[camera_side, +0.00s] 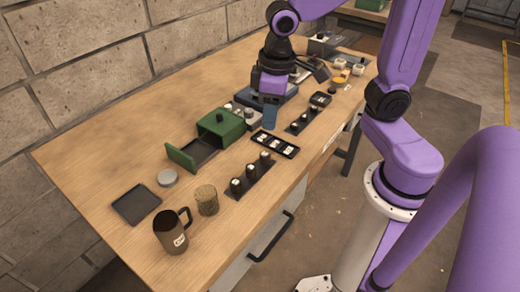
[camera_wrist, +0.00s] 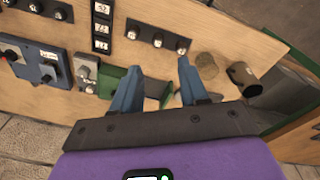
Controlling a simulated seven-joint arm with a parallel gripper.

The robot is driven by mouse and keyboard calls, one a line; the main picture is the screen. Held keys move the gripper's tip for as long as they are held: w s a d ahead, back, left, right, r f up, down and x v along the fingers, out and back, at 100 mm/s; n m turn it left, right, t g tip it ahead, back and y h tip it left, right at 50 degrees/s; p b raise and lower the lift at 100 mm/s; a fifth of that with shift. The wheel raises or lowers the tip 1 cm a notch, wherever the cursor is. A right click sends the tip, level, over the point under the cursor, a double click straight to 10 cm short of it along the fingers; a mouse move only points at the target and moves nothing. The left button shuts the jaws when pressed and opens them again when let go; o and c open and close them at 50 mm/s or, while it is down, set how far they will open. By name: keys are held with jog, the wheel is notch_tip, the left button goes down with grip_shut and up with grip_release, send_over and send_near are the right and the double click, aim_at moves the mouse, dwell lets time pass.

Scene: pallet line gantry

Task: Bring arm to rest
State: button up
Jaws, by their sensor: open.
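My gripper (camera_wrist: 157,72) shows in the wrist view with its two blue fingers well apart and nothing between the tips. In the side view my purple wrist (camera_side: 272,84) hangs over the back half of the bench, above a blue panel and behind the green box (camera_side: 221,127). In the wrist view the fingers partly hide the green box. I cannot tell the exact height of the fingertips above the bench.
A brown mug (camera_side: 172,233), a cork-coloured cylinder (camera_side: 206,201), a grey disc (camera_side: 167,178) and a dark tray (camera_side: 137,204) stand at the near end. Black racks with small knobs (camera_side: 250,178) and a black labelled strip (camera_side: 276,144) line the front edge. A block wall (camera_side: 80,60) runs behind.

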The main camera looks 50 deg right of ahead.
jog(key=s+d+f+n, duration=0.2)
jog(key=s+n, duration=0.4)
jog(key=s, duration=0.7)
jog(key=shift+s+n+g+y, duration=0.25)
jog(key=shift+n+g+y, duration=0.05)
jog(key=shift+n+g, duration=0.1)
jog(key=shift+a+r, duration=0.1)
